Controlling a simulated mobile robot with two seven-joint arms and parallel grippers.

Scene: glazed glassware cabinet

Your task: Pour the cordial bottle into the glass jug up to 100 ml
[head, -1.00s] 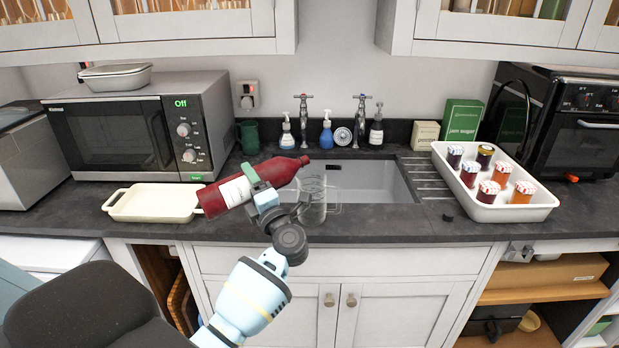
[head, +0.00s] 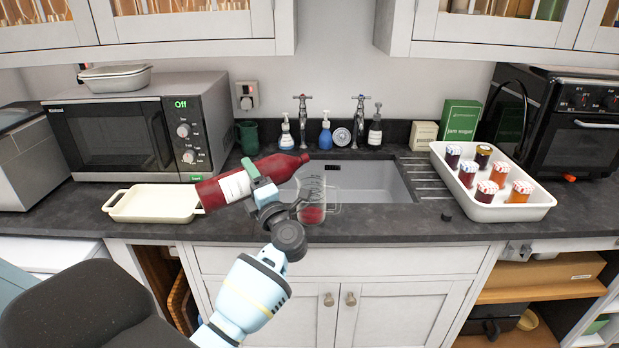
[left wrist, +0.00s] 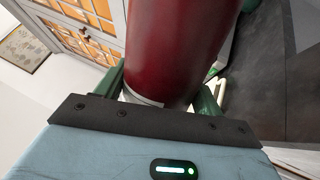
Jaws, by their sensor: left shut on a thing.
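The red cordial bottle (head: 222,189), with a white label, is held tilted near level, its neck to the right and slightly up. My left gripper (head: 262,190) is shut around its body. The bottle also fills the middle of the left wrist view (left wrist: 180,45), between the green fingers. The clear glass jug (head: 312,192) stands on the counter at the sink's front left, under the bottle's mouth. Red liquid shows in the jug's lower part. My gripper hides some of the jug's left side, and I cannot read its marks. My right gripper is not in view.
The sink (head: 370,183) lies behind the jug. A cream baking dish (head: 152,203) sits left on the counter, before the microwave (head: 130,130). A white tray (head: 490,210) of jam jars stands right. The counter right of the jug is mostly clear.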

